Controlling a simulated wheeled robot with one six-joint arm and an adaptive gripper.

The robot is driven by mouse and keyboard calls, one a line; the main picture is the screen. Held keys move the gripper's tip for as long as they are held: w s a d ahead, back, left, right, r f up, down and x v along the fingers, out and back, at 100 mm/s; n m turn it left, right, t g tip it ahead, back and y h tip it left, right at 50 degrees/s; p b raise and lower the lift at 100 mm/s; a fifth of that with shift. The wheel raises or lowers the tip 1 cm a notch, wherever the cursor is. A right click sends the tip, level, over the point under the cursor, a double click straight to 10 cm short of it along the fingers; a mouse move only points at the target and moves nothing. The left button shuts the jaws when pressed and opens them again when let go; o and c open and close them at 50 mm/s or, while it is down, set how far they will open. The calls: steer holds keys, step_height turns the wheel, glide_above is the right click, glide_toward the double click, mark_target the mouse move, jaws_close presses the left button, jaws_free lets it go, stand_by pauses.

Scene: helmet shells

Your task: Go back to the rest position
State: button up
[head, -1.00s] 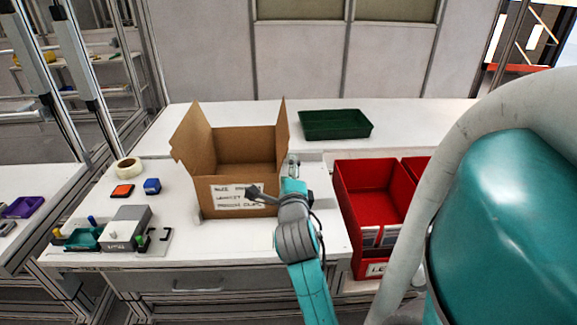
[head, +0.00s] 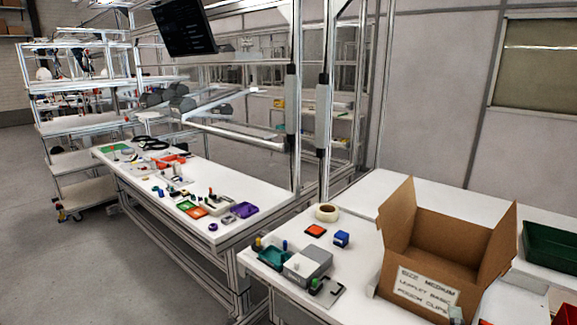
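Of my gripper, at most a small grey piece (head: 455,314) shows at the bottom edge, in front of the cardboard box. The rest of my arm is out of view, and I cannot tell whether the gripper is open or shut. The open cardboard box (head: 440,240) stands on the white table with its flaps up. It bears a white label reading size medium, leaflet basic, pouch clips. Its floor is hidden.
Left of the box are a tape roll (head: 327,212), an orange pad (head: 316,230), a blue block (head: 341,238) and a grey fixture (head: 307,265). A green tray (head: 550,245) is at right. A second workbench (head: 225,180) holds small parts. Open floor (head: 90,265) lies left.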

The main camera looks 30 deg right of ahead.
steer(key=s+a+f+n+t+y, duration=0.2)
steer(key=a+f+n+y, duration=0.25)
steer(key=a+n, duration=0.4)
steer(key=s+a+f+n+t+y, duration=0.25)
steer(key=a+f+n, duration=0.3)
steer(key=a, duration=0.55)
steer(key=s+a+f+n+y, duration=0.1)
steer(key=s+a+n+y, duration=0.5)
steer(key=s+a+n, duration=0.6)
steer(key=s, duration=0.4)
steer(key=shift+a+f+n+y, duration=0.35)
steer(key=shift+n+y, duration=0.05)
steer(key=shift+g, duration=0.25)
